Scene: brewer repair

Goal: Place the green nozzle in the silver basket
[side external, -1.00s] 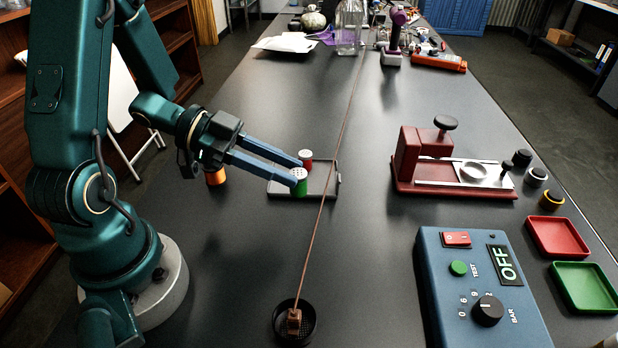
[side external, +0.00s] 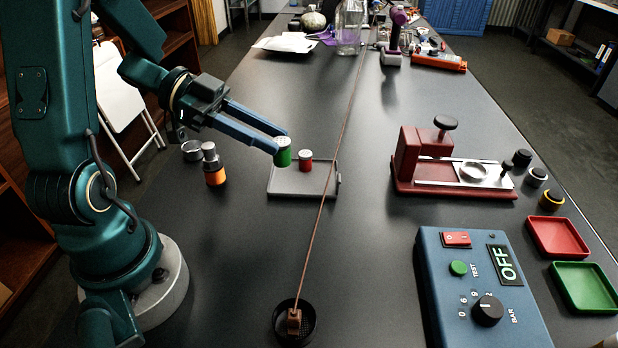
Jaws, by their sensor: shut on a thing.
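My gripper (side external: 278,142) is shut on the green nozzle (side external: 284,158), a small green cylinder with a silver top. It holds the nozzle upright, seemingly a little above the grey tray (side external: 290,188). A red nozzle (side external: 305,163) with a pale top stands on the tray, just right of the green one. A small silver cup (side external: 192,151), possibly the silver basket, sits on the table left of the tray, below my wrist. A round silver dish (side external: 474,171) also shows in the red press, so I cannot tell for sure which is the basket.
An orange-and-black tool with a silver top (side external: 213,168) stands between the silver cup and the tray. A thin brown rod (side external: 327,180) crosses over the tray, rising from a black mesh cup (side external: 281,335). The red press (side external: 407,160) and blue control box (side external: 450,285) stand at right.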

